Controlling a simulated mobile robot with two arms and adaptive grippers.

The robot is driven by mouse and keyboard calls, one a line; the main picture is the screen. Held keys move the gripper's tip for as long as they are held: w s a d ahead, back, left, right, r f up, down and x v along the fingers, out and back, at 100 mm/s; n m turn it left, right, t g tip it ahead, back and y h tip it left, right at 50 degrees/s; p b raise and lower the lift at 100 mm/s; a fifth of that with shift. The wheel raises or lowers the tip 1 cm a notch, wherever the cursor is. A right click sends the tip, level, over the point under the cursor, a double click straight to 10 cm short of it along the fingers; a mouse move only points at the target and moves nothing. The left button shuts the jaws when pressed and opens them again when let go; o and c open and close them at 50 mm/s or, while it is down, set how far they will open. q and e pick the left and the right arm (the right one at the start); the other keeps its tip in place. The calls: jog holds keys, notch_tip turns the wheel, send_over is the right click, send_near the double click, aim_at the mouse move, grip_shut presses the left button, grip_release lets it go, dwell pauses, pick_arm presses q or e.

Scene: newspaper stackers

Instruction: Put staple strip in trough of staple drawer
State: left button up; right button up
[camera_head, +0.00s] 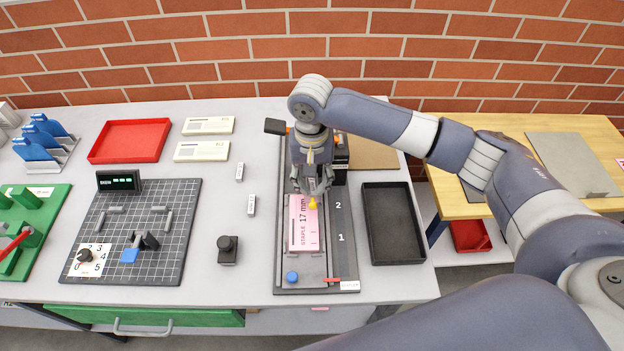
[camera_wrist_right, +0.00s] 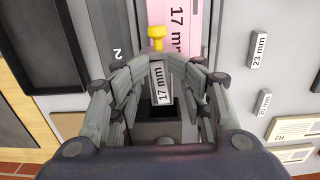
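A light grey staple strip labelled "17 mm" (camera_wrist_right: 161,84) stands between the fingertips of my right gripper (camera_head: 312,194). In the right wrist view the fingers (camera_wrist_right: 158,62) close in on both sides of it. Beneath the strip is a dark, box-like recess (camera_wrist_right: 158,112), apparently the drawer's trough. The fingers hide part of it, so I cannot tell whether the strip touches its floor. The stapler (camera_head: 343,262) carries a pink sheet marked "STAPLE 17 mm" (camera_head: 304,238). A yellow knob (camera_head: 313,203) is right beside the fingertips. My left gripper is not in view.
Two other strips, 23 mm (camera_wrist_right: 258,48) and 20 mm (camera_wrist_right: 264,103), lie on the table beside the stapler. A black tray (camera_head: 392,224) is to its right. A black knob block (camera_head: 228,250), a gridded board (camera_head: 185,215) and a red tray (camera_head: 130,141) are to the left.

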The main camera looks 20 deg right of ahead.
aim_at(312, 189)
jog(key=shift+d+r+b, duration=0.15)
jog(key=shift+r+b, duration=0.15)
jog(key=shift+b, duration=0.15)
notch_tip(312, 189, up, 13)
jog(key=b, duration=0.2)
jog(key=shift+f, duration=0.15)
jog(key=shift+w, duration=0.1)
